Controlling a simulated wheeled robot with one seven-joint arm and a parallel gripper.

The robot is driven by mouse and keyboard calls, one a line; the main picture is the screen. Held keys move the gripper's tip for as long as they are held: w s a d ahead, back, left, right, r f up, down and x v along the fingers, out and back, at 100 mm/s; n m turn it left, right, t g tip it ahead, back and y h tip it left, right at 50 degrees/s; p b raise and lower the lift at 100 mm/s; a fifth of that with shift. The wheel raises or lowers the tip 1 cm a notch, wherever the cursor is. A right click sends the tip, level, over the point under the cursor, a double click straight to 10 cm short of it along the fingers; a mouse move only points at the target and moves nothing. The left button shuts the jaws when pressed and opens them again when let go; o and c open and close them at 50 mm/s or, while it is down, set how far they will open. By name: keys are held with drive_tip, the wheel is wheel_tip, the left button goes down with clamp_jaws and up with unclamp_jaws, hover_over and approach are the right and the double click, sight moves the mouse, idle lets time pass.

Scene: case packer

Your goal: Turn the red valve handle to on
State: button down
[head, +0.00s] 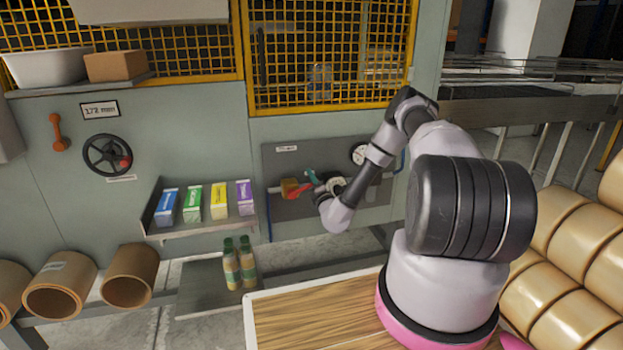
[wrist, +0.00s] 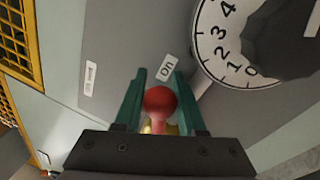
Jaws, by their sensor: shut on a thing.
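The red valve handle, with a round red knob (wrist: 158,102), lies between my gripper's two teal fingers in the wrist view. My gripper (wrist: 160,78) is shut on it. In the head view my gripper (head: 313,177) is at the grey valve panel (head: 290,157), and my wrist and forearm hide part of the valve. A white label reading "on" (wrist: 167,67) is on the panel just beyond the fingertips. Another small label (wrist: 91,78) is farther left, too small to read.
A round gauge (wrist: 213,45) is close on the right in the wrist view, partly covered by a dark shape. Left of the panel, a shelf (head: 170,233) holds several coloured cartons, and a black handwheel (head: 96,142) is on the wall. A yellow mesh guard (head: 290,103) is above.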

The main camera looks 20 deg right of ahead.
drive_tip(key=c, duration=0.5)
unclamp_jaws()
